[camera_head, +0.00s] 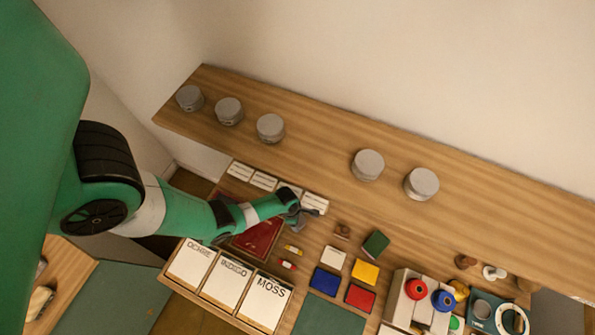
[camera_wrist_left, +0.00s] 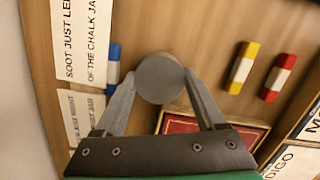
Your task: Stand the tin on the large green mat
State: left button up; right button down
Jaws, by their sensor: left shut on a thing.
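My left gripper (camera_head: 299,215) is over the table, near the row of white labels. In the left wrist view its two fingers (camera_wrist_left: 160,88) are shut on a round grey tin (camera_wrist_left: 160,75), seen from above. In the head view the tin is mostly hidden by the gripper, and I cannot tell whether it touches the table. A dark green mat (camera_head: 328,316) lies at the bottom edge of the head view, partly cut off. A larger dull green surface (camera_head: 112,296) shows at the lower left. My right gripper is not in view.
Several grey tins, such as this one (camera_head: 369,164), stand on the back shelf (camera_head: 320,140). A red book (camera_head: 255,240), labelled cards (camera_head: 228,285), small coloured sticks (camera_head: 288,265) and coloured squares (camera_head: 365,271) surround the gripper. Spools (camera_head: 416,288) stand at the right.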

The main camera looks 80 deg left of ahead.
pick_arm(q)
notch_tip(320, 180, up, 4)
jog(key=p, duration=0.3)
jog(key=shift+f, duration=0.15)
jog(key=s+d+r+p, duration=0.2)
jog(key=d+r+p, duration=0.7)
jog(key=d, duration=0.4)
jog(key=shift+s+d+p, duration=0.15)
jog(key=shift+d+p, duration=0.2)
jog(key=shift+p, duration=0.15)
jog(key=shift+r, duration=0.1)
